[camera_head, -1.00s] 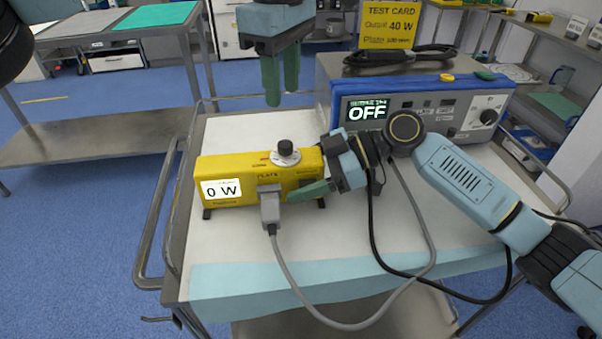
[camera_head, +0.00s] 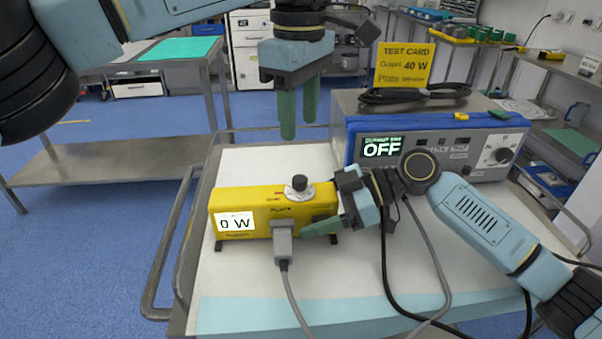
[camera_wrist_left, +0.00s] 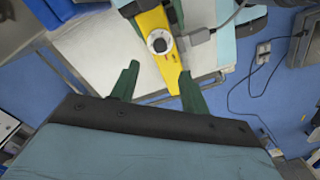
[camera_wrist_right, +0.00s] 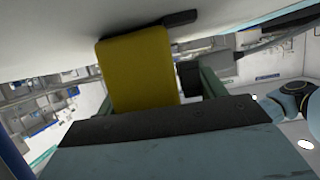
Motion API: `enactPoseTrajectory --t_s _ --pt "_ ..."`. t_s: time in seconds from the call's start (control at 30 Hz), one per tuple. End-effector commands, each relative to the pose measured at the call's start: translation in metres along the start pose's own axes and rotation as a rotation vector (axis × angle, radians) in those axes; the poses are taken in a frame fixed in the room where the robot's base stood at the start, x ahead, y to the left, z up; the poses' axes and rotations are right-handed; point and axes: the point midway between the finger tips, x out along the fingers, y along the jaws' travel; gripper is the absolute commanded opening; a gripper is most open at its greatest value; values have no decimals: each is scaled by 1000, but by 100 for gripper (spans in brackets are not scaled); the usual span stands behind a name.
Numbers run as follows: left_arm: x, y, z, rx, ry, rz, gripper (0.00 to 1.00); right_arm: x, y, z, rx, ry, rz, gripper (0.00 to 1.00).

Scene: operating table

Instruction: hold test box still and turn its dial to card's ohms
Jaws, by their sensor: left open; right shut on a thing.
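The yellow test box (camera_head: 258,202) stands on the cart, its display reading 0 W. Its dial (camera_head: 299,188), a black knob on a pale disc, is on top toward the right end; it also shows in the left wrist view (camera_wrist_left: 159,43). My right gripper (camera_head: 322,222) is shut on the right end of the box, whose yellow end fills the right wrist view (camera_wrist_right: 138,70). My left gripper (camera_head: 298,115) is open and empty, fingers down, above and behind the dial.
The grey unit (camera_head: 440,140) behind the box shows OFF. A grey plug (camera_head: 283,240) is in the box's front, its cable running down. Black cables hang by my right arm. The cart top (camera_head: 235,275) is clear left and in front of the box.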

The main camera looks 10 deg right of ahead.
Motion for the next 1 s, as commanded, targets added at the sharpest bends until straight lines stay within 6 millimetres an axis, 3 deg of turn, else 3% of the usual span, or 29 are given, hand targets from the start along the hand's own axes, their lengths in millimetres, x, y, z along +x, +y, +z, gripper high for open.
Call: enactPoseTrajectory --t_s 0.3,0.5,0.93,1.0 --pt "64 -1 0 0 -1 -4 46 0 0 0 0 0 1 36" --pt "93 -1 0 0 -1 -2 46 0 0 0 0 0 1 36" --pt "104 -1 0 -1 0 0 46 0 0 0 -1 0 1 36" --pt "104 -1 0 -1 0 0 39 0 0 0 -1 0 1 36"
